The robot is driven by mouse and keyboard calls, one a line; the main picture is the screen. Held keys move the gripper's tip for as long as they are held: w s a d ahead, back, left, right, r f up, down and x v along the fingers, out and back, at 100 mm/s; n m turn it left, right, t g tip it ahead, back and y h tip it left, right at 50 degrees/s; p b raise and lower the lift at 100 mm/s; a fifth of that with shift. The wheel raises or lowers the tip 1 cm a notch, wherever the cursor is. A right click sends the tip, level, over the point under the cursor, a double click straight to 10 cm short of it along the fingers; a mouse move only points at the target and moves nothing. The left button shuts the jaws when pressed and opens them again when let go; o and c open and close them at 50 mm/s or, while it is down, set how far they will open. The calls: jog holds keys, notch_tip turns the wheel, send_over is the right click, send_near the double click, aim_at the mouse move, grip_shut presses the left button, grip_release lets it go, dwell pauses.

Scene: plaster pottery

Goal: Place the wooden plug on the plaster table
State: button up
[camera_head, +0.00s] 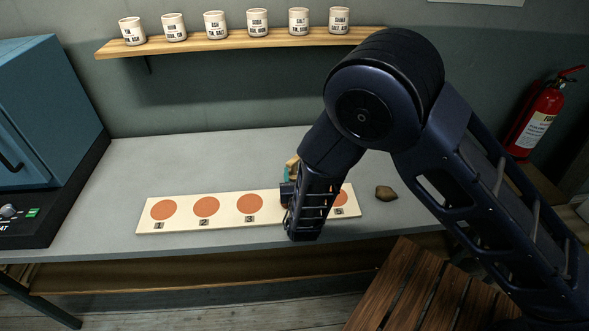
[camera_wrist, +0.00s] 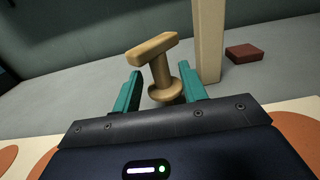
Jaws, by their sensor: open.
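The wooden plug (camera_wrist: 159,66) is a light-brown piece with a crossbar top, a stem and a round base. In the wrist view it stands between the teal fingers of my gripper (camera_wrist: 160,78). The fingers are open on either side of it; I cannot tell whether either touches it. In the head view my arm hides most of this spot, with a bit of wood (camera_head: 293,161) showing beside the gripper (camera_head: 288,174). The grey table (camera_head: 180,165) runs along the wall and also fills the middle of the wrist view (camera_wrist: 70,105).
A pale board (camera_head: 179,219) with numbered orange circles lies at the table front, partly under my arm. A brown lump (camera_head: 385,193) lies right of it. A beige post (camera_wrist: 209,40) and a reddish block (camera_wrist: 244,53) stand near the plug. The table's left part behind the board is clear.

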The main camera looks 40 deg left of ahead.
jog(key=v, duration=0.8)
jog(key=shift+s+d, duration=0.25)
